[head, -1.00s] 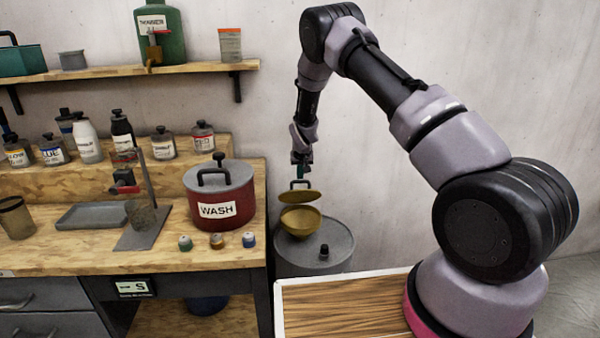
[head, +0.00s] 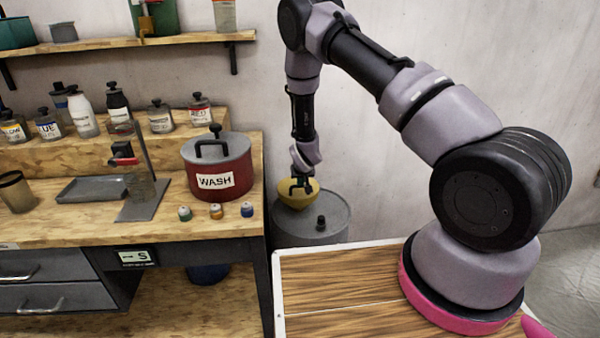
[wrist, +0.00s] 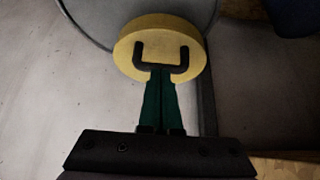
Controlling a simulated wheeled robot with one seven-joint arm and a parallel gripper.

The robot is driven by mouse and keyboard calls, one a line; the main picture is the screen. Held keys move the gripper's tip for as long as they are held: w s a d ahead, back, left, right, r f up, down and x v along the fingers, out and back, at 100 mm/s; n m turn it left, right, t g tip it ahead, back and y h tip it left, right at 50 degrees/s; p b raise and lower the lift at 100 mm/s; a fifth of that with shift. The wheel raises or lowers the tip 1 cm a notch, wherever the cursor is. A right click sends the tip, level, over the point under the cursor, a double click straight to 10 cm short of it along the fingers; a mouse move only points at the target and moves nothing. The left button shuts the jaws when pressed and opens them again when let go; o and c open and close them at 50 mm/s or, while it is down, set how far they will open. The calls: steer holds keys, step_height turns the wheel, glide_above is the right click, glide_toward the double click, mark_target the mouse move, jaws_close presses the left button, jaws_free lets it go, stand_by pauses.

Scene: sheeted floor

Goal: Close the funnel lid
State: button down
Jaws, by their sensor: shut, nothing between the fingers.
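The yellow funnel (head: 298,203) stands on top of the grey drum (head: 335,225), beside the workbench. Its yellow lid, seen from above in the wrist view (wrist: 137,32), lies down over the funnel mouth, with no clear gap showing. The lid has a dark U-shaped handle (wrist: 182,66). My gripper (wrist: 159,72) has its green fingers together, with their tips at the middle of the handle bar and nothing held between them. In the head view my gripper (head: 302,184) is right over the lid and hides part of it. Whether the fingertips press on the handle cannot be told.
The workbench at left holds a red WASH pot (head: 218,170), several small jars, bottles and a grey tray (head: 92,188). A dark knob (head: 321,222) stands on the drum top near the funnel. A wall is close behind my arm.

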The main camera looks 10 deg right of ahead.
steer(key=shift+s+f, duration=0.25)
steer(key=shift+f, duration=0.3)
steer(key=shift+s+f, duration=0.2)
steer(key=shift+f, duration=0.3)
